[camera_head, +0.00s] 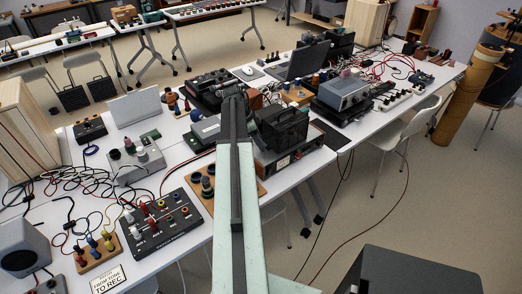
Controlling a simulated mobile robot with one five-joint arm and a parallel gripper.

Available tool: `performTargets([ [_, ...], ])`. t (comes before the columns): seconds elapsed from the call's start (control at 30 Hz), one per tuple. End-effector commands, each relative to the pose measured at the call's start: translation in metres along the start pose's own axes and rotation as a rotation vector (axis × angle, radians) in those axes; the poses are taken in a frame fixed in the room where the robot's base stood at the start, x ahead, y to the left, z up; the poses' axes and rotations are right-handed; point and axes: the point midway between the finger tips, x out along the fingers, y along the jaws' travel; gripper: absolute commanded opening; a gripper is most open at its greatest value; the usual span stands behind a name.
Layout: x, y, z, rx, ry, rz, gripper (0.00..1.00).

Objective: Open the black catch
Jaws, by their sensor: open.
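I cannot make out a black catch for certain at this size. A black case (283,133) stands on the long white table, just right of my arm's end. My gripper (234,100) is open at the far end of my pale green arm, above the table. The arm hides part of the table and whatever lies behind it. The gap between my gripper and the things beneath it is hard to judge. I see nothing held.
The white table (195,235) is crowded with a black control box (160,222), a grey-blue unit (344,92), a laptop (303,62) and tangled cables. A white chair (405,135) and a brown cylinder (468,95) stand at right. Floor (390,195) is open there, with trailing cables.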

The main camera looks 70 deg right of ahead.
Motion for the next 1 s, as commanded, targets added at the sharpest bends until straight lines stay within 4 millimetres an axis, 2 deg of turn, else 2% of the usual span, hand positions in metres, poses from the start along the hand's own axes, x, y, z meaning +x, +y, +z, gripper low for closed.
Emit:
performTargets([
  [0.03, 0.0170, -0.0001, 0.0030, 0.001, 0.000, 0.000, 0.53],
  [0.1, 0.0240, -0.0001, 0.0020, 0.001, 0.000, 0.000, 0.53],
  [0.37, 0.0239, 0.0000, -0.0006, 0.000, 0.000, 0.000, 0.53],
  [0.4, 0.0238, 0.0000, -0.0006, 0.000, 0.000, 0.000, 0.50],
  [0.57, 0.0237, 0.0000, -0.0005, 0.000, 0.000, 0.000, 0.05],
  [0.6, 0.0237, 0.0000, -0.0005, 0.000, 0.000, 0.000, 0.00],
  [0.77, 0.0238, 0.0021, -0.0004, -0.041, -0.001, -0.017, 0.00],
  [1.0, 0.0238, 0.0046, -0.0004, -0.311, -0.002, -0.130, 0.00],
])
